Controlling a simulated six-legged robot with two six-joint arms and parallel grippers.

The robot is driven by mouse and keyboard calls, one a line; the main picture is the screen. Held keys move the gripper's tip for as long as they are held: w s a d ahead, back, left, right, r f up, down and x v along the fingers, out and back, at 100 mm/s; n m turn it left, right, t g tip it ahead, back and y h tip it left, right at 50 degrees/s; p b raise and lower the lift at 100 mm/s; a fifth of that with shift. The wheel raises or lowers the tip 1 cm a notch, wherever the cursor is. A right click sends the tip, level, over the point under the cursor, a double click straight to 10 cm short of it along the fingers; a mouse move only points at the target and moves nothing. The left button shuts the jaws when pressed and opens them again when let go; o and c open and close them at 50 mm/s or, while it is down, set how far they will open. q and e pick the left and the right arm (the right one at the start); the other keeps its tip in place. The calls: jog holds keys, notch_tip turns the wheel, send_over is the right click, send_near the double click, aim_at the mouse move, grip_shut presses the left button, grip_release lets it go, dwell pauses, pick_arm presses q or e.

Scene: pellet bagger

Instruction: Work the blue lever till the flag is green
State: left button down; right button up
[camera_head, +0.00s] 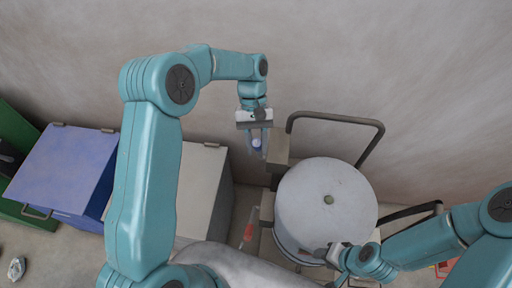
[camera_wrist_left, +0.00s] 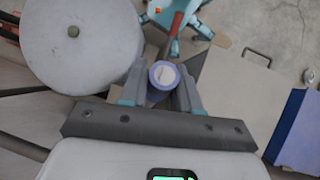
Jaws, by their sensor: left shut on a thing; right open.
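The blue lever's round knob (camera_head: 257,144) shows between the fingers of my left gripper (camera_head: 257,150), beside the post left of the white drum. In the left wrist view the blue-violet knob (camera_wrist_left: 163,76), with a pale end, sits between both fingers of my left gripper (camera_wrist_left: 162,88), which is shut on it. The lever's lower part is mostly hidden. My right gripper (camera_head: 330,254) is open at the drum's lower right edge. A red patch (camera_head: 248,232) shows below the lever; I cannot tell whether it is the flag. I make out no green flag.
The white round drum (camera_head: 325,205) stands right of the lever, with a dark bent rail (camera_head: 340,117) behind it. A grey box (camera_head: 205,190) and a blue-lidded bin (camera_head: 65,170) stand to the left. A pale wall closes off the back.

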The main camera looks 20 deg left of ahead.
pick_arm(q)
jog(key=shift+w+a+r+g, duration=0.15)
jog(key=shift+w+g, duration=0.15)
jog(key=shift+w, duration=0.3)
jog(key=c, duration=0.9)
grip_release()
jog(key=shift+b+v, duration=0.7)
jog(key=shift+v, duration=3.1)
jog(key=shift+w+a, duration=0.1)
